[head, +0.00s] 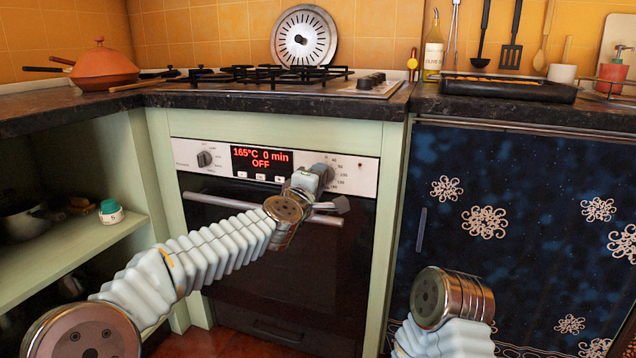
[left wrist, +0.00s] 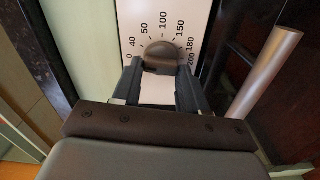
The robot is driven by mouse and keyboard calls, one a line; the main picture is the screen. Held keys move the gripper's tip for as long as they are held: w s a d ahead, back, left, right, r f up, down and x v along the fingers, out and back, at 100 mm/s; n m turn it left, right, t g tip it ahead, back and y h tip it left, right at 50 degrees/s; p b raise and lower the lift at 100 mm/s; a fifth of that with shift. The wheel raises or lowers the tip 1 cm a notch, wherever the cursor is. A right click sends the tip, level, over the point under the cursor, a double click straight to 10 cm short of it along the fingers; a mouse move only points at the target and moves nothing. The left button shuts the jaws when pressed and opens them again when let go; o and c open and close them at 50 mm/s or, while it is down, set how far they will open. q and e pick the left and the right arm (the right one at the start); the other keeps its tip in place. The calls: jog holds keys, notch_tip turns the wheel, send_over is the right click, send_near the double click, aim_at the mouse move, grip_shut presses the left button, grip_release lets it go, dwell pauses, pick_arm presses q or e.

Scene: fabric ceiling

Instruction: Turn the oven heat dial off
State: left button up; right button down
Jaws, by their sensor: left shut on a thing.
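The oven's front panel (head: 362,172) carries a left knob (head: 205,158), a red display (head: 261,160) and a heat dial on the right. The display reads 165°C, 0 min, OFF. My left gripper (head: 322,172) is at the right end of the panel and hides most of the heat dial in the head view. In the left wrist view, the heat dial (left wrist: 159,54) is dark and round, ringed by numbers from 0 to 200. My left gripper (left wrist: 156,78) is shut on it, one finger on each side. My right arm shows at lower right, but its gripper does not.
The oven handle (head: 235,212) runs below the panel, close under my left wrist; it also shows in the left wrist view (left wrist: 265,72). A dark countertop (head: 270,103) with a gas hob overhangs the panel. An open shelf (head: 75,245) is at left, a patterned blue cabinet door (head: 530,260) at right.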

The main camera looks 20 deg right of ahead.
pick_arm(q)
jog(key=shift+f+n, duration=0.15)
jog(key=shift+n, duration=0.45)
jog(key=o, duration=1.1)
jog(key=shift+c, duration=0.2)
jog(key=shift+s, duration=0.1)
jog(key=shift+s+a+b, duration=0.2)
jog(key=shift+a+b, duration=0.05)
jog(key=shift+b, duration=0.1)
jog(key=b+v, duration=0.2)
jog(key=v, duration=1.1)
jog(key=shift+b, duration=0.35)
